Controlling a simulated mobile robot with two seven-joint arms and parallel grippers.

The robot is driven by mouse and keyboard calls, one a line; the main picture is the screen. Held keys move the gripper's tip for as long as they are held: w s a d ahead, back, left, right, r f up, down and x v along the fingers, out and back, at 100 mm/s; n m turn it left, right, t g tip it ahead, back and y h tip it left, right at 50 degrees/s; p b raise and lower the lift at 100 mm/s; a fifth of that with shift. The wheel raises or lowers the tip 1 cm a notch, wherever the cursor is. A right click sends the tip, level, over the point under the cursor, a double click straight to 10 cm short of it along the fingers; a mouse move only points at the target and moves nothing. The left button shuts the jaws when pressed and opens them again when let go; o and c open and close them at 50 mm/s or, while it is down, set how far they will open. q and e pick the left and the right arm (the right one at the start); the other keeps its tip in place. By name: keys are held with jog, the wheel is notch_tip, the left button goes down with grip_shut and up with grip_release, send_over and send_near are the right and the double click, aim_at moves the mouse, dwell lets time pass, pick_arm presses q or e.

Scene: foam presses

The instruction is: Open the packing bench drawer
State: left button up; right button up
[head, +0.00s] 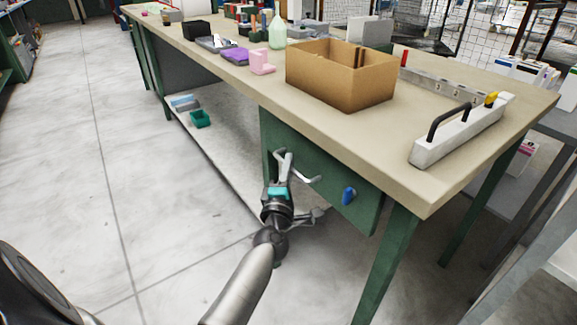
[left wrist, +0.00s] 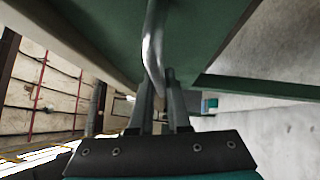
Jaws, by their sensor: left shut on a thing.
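The packing bench (head: 270,90) has a beige top and a green drawer unit (head: 325,185) under its near right part. The drawer's bent silver handle (head: 305,178) sticks out from the green front. My left gripper (head: 284,160) is at the left part of this handle, shut on it. In the left wrist view, the handle (left wrist: 153,45) runs down between the fingers of the left gripper (left wrist: 158,90). The drawer front looks close under the bench top, with no clear gap visible. My right gripper is not in view.
A blue item (head: 348,195) sits on the green front, right of the handle. A cardboard box (head: 340,85) and a white bar with a black handle (head: 455,135) stand on the bench. A green bin (head: 200,118) is on the lower shelf. The floor (head: 70,150) at left is clear.

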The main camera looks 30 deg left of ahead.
pick_arm(q)
grip_shut()
dwell(0.8)
